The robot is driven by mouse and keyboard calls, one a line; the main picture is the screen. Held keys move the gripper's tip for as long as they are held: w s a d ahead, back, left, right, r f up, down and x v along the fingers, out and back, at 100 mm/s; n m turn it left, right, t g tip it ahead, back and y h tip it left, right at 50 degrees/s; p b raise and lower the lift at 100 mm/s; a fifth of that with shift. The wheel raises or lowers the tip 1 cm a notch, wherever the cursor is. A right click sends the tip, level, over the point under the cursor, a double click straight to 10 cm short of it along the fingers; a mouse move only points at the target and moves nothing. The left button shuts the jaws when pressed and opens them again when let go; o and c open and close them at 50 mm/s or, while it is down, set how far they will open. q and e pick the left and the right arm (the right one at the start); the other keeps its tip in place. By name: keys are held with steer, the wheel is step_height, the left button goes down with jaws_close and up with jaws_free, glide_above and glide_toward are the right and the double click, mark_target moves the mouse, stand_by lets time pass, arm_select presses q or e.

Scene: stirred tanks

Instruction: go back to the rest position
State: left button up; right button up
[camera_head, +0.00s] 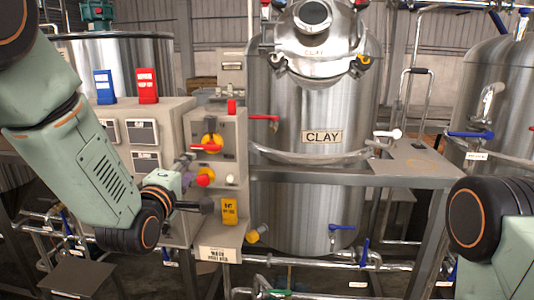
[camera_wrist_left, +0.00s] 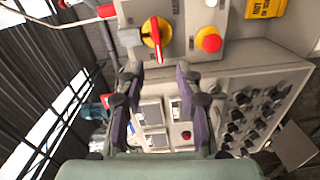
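My left gripper (camera_head: 197,182) is in front of the grey control panel, with my arm reaching in from the left. In the left wrist view its two dark fingers (camera_wrist_left: 160,72) are apart with nothing between them. A red-handled switch on a yellow base (camera_head: 212,143) is on the panel just above the gripper; it shows beyond the fingertips in the wrist view (camera_wrist_left: 155,33). A red button with a yellow collar (camera_wrist_left: 209,40) is beside it, close behind the gripper in the head view. My right arm shows at the right edge; its gripper is out of view.
A steel tank labelled CLAY (camera_head: 321,137) stands in the middle behind a frame. The control cabinet (camera_head: 180,122) carries a blue holder (camera_head: 105,86) and a red holder (camera_head: 148,85). Pipes with blue valve handles (camera_head: 341,227) run low in front. Another tank (camera_head: 500,100) is at right.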

arm_select(q)
steer(key=s+f+m+g+b, duration=0.1)
steer(key=s+f+m+g, duration=0.45)
steer(key=f, duration=0.75)
steer(key=s+f+m+g+b, duration=0.1)
steer(key=s+f+m+g, duration=0.2)
steer(key=s+f+m, duration=0.7)
steer(key=s+f+g+b, duration=0.1)
steer(key=s+f+g, duration=0.3)
steer(key=s+f, duration=0.7)
steer(key=s+f+g+b, duration=0.2)
steer(key=s+f+g, duration=0.3)
steer(key=s+f, duration=0.6)
steer(key=s, duration=0.6)
steer(key=shift+s+y, duration=0.3)
